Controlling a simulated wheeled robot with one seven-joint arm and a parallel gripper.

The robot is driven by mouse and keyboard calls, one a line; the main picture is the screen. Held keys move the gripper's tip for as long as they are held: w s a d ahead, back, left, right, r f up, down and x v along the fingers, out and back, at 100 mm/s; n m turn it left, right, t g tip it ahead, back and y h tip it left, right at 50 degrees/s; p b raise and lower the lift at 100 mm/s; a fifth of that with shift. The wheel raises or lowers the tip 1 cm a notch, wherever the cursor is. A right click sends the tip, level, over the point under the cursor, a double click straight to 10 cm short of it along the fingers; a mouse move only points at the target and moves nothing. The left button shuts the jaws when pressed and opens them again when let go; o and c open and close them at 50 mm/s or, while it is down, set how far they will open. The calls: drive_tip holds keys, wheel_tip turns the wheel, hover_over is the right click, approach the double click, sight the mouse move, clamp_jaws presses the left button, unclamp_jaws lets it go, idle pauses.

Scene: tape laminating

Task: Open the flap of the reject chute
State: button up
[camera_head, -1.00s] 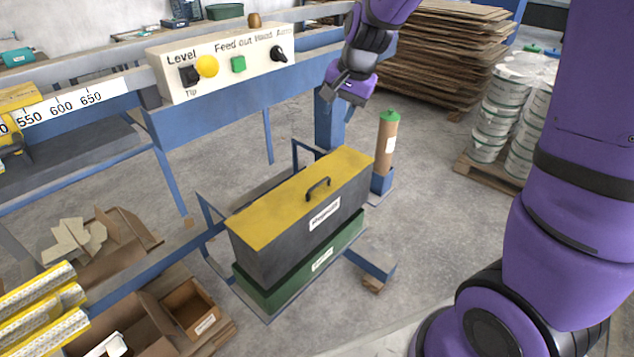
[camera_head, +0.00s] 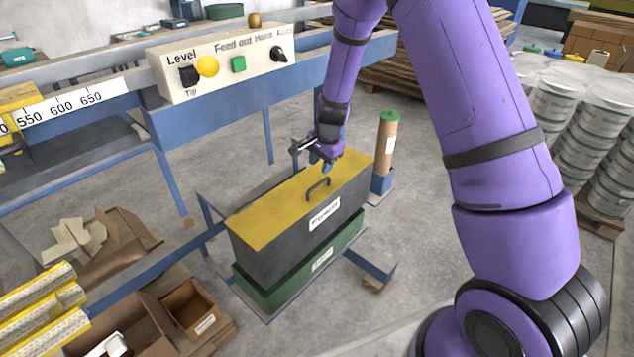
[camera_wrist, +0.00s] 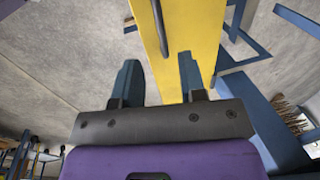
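The reject chute (camera_head: 275,249) is a dark grey box with a yellow flap (camera_head: 268,213) on top, lying shut. A black bar handle (camera_head: 318,189) stands up from the flap, and a white label is on the front. My gripper (camera_head: 320,167) hangs above the flap, just behind the handle in the head view. In the wrist view the two fingers of my gripper (camera_wrist: 157,78) are apart with nothing between them. The yellow flap (camera_wrist: 203,27) shows beyond them, and the handle (camera_wrist: 158,28) runs along it near the upper middle. The gripper appears apart from the handle.
A green bin (camera_head: 320,262) sits under the chute. A control panel (camera_head: 222,64) with buttons is on the blue machine frame behind. A brown cylinder with a green cap (camera_head: 387,139) stands right of the chute. Open cardboard boxes (camera_head: 190,307) lie at the front left.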

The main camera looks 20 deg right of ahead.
sight(316, 185)
drive_tip(key=f, duration=0.2)
drive_tip(key=w+f, duration=0.1)
drive_tip(key=f, duration=0.5)
drive_tip(key=shift+w+a+f, duration=0.1)
drive_tip(key=shift+w+a, duration=0.15)
drive_tip(key=shift+a, duration=0.1)
clamp_jaws()
